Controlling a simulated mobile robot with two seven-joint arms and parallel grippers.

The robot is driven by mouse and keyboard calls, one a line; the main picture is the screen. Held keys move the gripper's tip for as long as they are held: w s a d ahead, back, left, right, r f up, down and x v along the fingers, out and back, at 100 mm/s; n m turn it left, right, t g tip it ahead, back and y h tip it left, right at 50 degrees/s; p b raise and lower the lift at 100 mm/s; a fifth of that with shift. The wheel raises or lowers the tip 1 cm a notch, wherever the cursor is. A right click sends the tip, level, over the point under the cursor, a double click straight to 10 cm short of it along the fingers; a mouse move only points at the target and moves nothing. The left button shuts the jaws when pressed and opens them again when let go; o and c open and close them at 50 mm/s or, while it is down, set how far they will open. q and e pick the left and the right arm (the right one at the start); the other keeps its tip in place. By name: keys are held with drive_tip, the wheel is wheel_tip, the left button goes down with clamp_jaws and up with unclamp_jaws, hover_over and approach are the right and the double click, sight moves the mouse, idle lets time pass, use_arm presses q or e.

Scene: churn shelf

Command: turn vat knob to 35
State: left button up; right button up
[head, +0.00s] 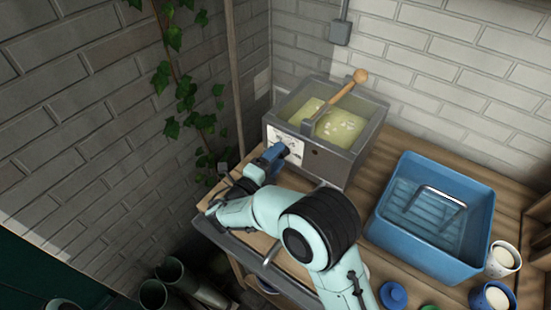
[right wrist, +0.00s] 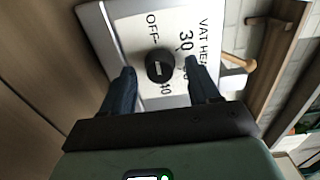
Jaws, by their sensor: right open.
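The vat (head: 345,155) is a grey metal box of pale yellow-green liquid on the wooden bench. Its white dial plate (head: 287,147) is on the front face; in the right wrist view the plate (right wrist: 135,20) reads "OFF", "30", "40" and part of "VAT HEAT". The round black vat knob (right wrist: 160,66) has a short pale mark; I cannot read its exact setting. My right gripper (head: 280,151) is at the plate. In the right wrist view its open dark fingers (right wrist: 160,85) stand either side of the knob, with visible gaps. The knob is hidden in the head view.
A wooden-handled paddle (head: 349,88) lies across the vat. A brick wall and a vine (head: 187,92) are at the left.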

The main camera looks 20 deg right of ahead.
drive_tip(key=c, duration=1)
drive_tip(key=shift+c, duration=0.2)
